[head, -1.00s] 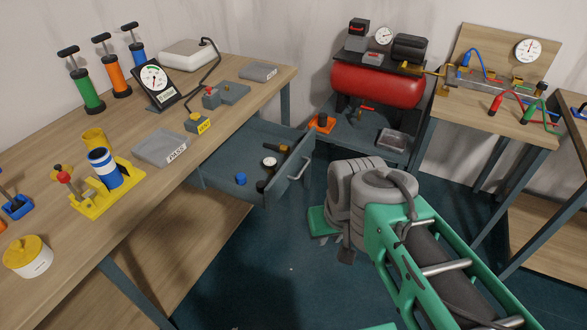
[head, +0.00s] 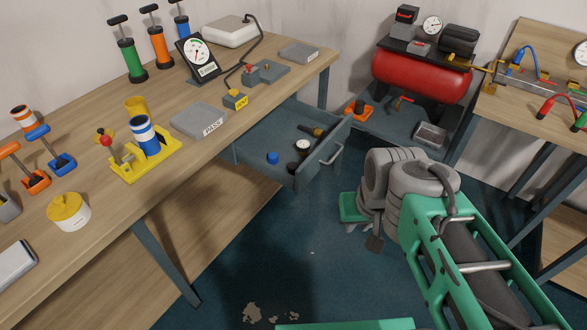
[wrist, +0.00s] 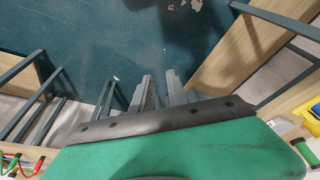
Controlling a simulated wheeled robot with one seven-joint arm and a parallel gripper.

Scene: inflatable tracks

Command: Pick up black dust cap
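A small black piece (head: 293,168), which looks like the black dust cap, lies in the open grey drawer (head: 250,158) under the workbench in the head view. It sits near the drawer's front wall, right of a blue cap (head: 272,158) and below a white round piece (head: 303,145). My gripper (wrist: 158,78) shows in the wrist view as two grey fingers apart, with only floor between them. It is open and empty. In the head view my arm is to the right of the drawer, apart from it. The cap does not show in the wrist view.
The drawer has a handle (head: 332,153) at its front right. A yellow and black piece (head: 318,132) lies at its back. The workbench (head: 95,235) holds pumps, a yellow stand and grey trays. A red tank (head: 420,77) stands behind. The floor (head: 260,265) before the drawer is clear.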

